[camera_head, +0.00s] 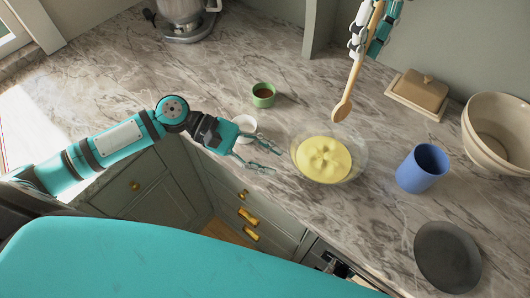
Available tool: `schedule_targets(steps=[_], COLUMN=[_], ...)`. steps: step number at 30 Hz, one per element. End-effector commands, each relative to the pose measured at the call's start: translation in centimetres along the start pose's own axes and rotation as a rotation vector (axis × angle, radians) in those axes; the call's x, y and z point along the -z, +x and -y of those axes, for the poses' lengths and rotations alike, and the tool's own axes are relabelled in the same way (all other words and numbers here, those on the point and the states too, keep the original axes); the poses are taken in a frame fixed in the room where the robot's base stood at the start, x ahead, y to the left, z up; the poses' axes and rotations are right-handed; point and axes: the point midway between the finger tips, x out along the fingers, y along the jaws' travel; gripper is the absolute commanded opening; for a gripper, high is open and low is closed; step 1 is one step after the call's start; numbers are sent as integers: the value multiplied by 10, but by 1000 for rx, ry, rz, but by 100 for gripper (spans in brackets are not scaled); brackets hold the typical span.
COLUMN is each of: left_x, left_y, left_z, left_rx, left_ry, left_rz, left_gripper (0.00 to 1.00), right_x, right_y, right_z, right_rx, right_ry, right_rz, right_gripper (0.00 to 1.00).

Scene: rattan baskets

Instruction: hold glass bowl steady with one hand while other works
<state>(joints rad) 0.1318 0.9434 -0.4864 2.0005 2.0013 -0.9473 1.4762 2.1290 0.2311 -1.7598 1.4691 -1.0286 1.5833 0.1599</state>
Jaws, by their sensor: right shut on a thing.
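A clear glass bowl (360,153) holding a pale yellow mixture (323,159) sits on the marble counter. My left gripper (279,165) reaches in from the left with its fingers spread, just left of the bowl; a small gap seems to separate them, though contact is hard to judge. My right gripper (369,28), at the top edge and partly cut off, is shut on a wooden spoon (351,88). The spoon points down, its head above and behind the bowl, apart from the mixture.
A white cup (245,124) stands close behind my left gripper, with a green cup (264,95) farther back. A mixer (185,18) stands far back left.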

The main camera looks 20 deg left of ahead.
Motion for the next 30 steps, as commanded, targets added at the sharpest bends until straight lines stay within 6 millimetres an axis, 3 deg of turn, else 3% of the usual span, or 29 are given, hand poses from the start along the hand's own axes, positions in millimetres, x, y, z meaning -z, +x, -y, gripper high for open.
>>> schedule_targets(steps=[5, 21, 30], left_x=[0, 1, 2], left_y=[4, 97, 114], left_z=[-4, -4, -4], left_rx=[-2, -3, -3], left_ry=[10, 10, 10], left_rz=[-11, -11, -13], left_gripper=[32, 32, 32], right_x=[0, 0, 0], right_y=[0, 0, 0], right_z=[0, 0, 0], right_rx=[0, 0, 0], right_ry=[0, 0, 0], right_rz=[0, 0, 0], right_gripper=[0, 0, 0])
